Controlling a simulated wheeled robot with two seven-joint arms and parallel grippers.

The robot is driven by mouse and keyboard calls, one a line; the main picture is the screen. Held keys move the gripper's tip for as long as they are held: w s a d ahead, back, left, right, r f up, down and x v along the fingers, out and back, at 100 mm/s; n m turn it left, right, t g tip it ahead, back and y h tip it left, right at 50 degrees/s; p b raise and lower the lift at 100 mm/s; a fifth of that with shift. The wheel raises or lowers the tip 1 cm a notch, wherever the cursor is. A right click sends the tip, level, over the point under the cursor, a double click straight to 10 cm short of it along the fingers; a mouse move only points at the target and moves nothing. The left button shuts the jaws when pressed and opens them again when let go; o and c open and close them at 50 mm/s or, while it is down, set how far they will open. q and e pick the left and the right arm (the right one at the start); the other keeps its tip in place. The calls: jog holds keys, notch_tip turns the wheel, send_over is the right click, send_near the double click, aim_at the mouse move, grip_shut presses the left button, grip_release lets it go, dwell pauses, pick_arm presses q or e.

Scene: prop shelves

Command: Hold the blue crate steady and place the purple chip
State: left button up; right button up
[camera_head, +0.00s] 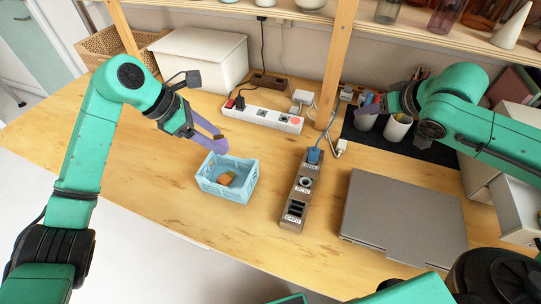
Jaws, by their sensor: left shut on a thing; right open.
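The light blue crate (213,187) stands on the wooden table, left of the middle. My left gripper (220,150) is at its back rim, its purple-grey fingers shut on the crate. An orange-brown piece (227,179) lies inside the crate. My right gripper (371,106) is open at the back right, by the white cups; its fingertips are small and partly unclear. I cannot make out a purple chip.
A brown socket block (295,197) with a blue plug stands right of the crate, with a closed grey laptop (405,218) beyond. A white power strip (262,117) and a white box (205,60) are behind.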

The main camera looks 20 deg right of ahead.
jog(key=w+a+f+n+g+y, duration=0.1)
jog(key=a+f+n+y, duration=0.2)
jog(key=a, duration=0.5)
jog(key=a+f+n+g+y, duration=0.1)
jog(key=a+f+n+y, duration=0.15)
jog(key=a+n, duration=0.45)
jog(key=w+a+f+n+y, duration=0.1)
jog(key=a+f+n+y, duration=0.15)
jog(key=a, duration=0.75)
pick_arm(q)
jog(key=shift+s, duration=0.1)
pick_arm(e)
jog(key=w+a+f, duration=0.1)
jog(key=a+f, duration=0.1)
jog(key=a, duration=0.1)
jog(key=w+a+f+y, duration=0.1)
jog(key=w+a+f, duration=0.1)
jog(key=a+f, duration=0.1)
jog(key=w+a+f+t+y, duration=0.1)
jog(key=w+a+f, duration=0.1)
jog(key=a, duration=0.1)
jog(key=shift+w+a+f, duration=0.1)
jog(key=shift+w+f, duration=0.05)
jog(key=shift+f, duration=0.15)
grip_shut()
